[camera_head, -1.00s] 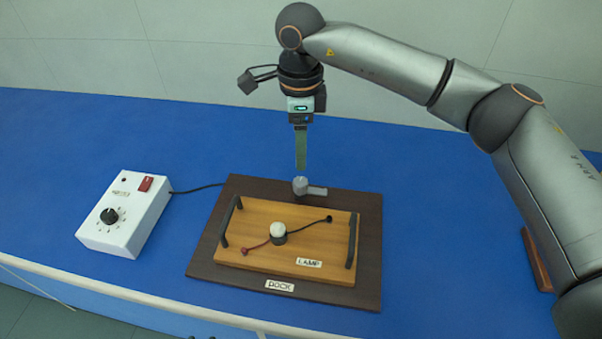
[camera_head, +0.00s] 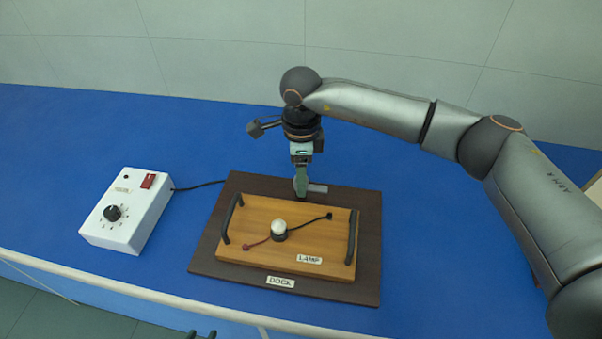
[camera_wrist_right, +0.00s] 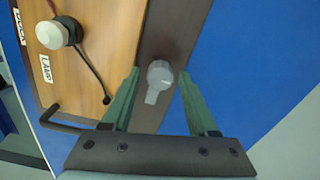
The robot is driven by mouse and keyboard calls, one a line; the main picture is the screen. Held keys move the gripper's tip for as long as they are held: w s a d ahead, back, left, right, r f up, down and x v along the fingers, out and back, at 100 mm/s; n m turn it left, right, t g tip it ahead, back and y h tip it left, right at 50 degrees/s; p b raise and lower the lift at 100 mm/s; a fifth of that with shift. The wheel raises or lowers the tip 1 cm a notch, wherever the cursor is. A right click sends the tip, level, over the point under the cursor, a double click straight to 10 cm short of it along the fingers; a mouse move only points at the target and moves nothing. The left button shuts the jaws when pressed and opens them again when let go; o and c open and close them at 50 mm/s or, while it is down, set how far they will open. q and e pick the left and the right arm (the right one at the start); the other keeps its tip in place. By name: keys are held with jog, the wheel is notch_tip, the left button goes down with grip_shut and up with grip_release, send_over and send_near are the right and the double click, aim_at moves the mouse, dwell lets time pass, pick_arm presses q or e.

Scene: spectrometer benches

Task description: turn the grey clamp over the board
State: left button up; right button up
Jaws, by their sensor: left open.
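The grey clamp is a round knob with a short lever. In the head view its lever (camera_head: 318,188) points right, on the dark dock behind the board's back edge, clear of the board; the fingers hide most of the knob. The wooden board (camera_head: 255,215) lies flat in the dock. My right gripper (camera_head: 300,196) points down at the clamp. In the right wrist view its green fingers (camera_wrist_right: 159,73) are apart, on either side of the clamp knob (camera_wrist_right: 160,73), with gaps visible on both sides.
The board carries a white lamp (camera_head: 279,226), leads, two dark handles and a LAMP label. The dark dock plate (camera_head: 365,245) surrounds it. A white control box (camera_head: 125,215) with a dial and red switch stands left. Blue bench (camera_head: 150,125) is clear behind.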

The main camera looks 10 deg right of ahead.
grip_shut()
jog(key=shift+m, duration=0.4)
jog(key=m+b, duration=0.1)
jog(key=m, duration=0.2)
jog(key=shift+m+b, duration=0.3)
jog(key=shift+b, duration=0.05)
jog(key=m+b, duration=0.1)
jog(key=m, duration=0.4)
jog(key=m+b, duration=0.1)
jog(key=m, duration=0.8)
jog(key=shift+r, duration=0.1)
jog(key=shift+w, duration=0.1)
dwell(0.4)
jog(key=shift+o, duration=1)
grip_release()
